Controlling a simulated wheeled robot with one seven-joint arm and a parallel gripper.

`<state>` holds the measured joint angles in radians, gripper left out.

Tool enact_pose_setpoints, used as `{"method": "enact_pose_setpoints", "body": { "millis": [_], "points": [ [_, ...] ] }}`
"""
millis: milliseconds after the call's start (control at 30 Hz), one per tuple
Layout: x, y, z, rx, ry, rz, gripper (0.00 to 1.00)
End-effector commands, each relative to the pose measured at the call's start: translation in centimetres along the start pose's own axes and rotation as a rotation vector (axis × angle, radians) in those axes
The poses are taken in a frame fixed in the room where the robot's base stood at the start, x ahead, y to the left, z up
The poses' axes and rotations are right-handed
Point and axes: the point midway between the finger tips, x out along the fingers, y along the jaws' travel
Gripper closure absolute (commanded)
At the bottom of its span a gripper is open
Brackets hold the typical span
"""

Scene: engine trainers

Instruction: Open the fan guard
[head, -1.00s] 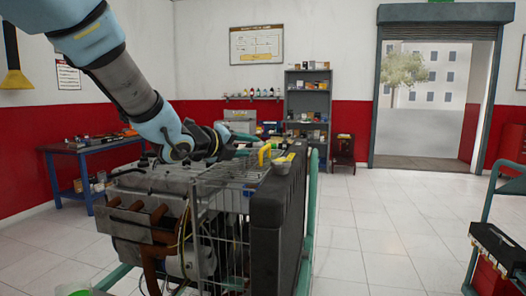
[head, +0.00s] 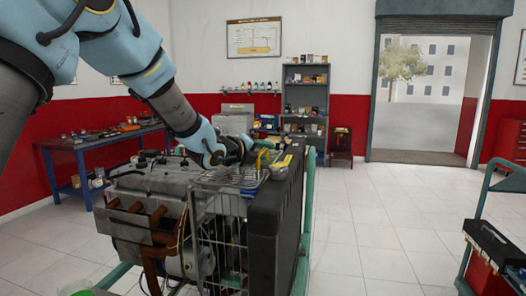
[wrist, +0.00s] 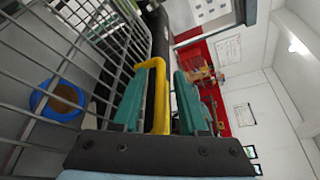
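The fan guard (head: 222,240) is a grey wire cage between the engine (head: 150,205) and the dark radiator (head: 268,225). Its yellow handle (head: 263,160) is at the top, near the radiator's upper edge. In the wrist view the yellow handle (wrist: 161,95) runs between the two teal fingers of my gripper (wrist: 160,102). One finger is inside the handle's loop and the other outside, both close against the bar. The guard's wire bars (wrist: 60,55) fill the left of that view. In the head view my gripper (head: 248,152) is small and partly hidden by my wrist.
A blue round container with brown contents (wrist: 58,100) shows behind the bars. A blue workbench (head: 105,150) is at the left and a grey shelf (head: 305,100) at the back. A cart (head: 495,240) stands at the right. The floor (head: 385,225) between engine and cart is clear.

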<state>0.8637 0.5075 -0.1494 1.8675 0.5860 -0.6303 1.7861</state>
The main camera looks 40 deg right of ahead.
Motion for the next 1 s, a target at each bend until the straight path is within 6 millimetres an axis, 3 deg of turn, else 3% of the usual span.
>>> {"method": "enact_pose_setpoints", "body": {
  "millis": [33, 367, 1000],
  "points": [
    [-0.01, 0.0, 0.0, 0.0, 0.0, 0.0, 0.64],
    [-0.03, 0.0, 0.01, 0.0, 0.0, 0.0, 1.0],
    [-0.04, 0.03, 0.02, 0.0, 0.0, 0.001, 1.0]
  ]
}}
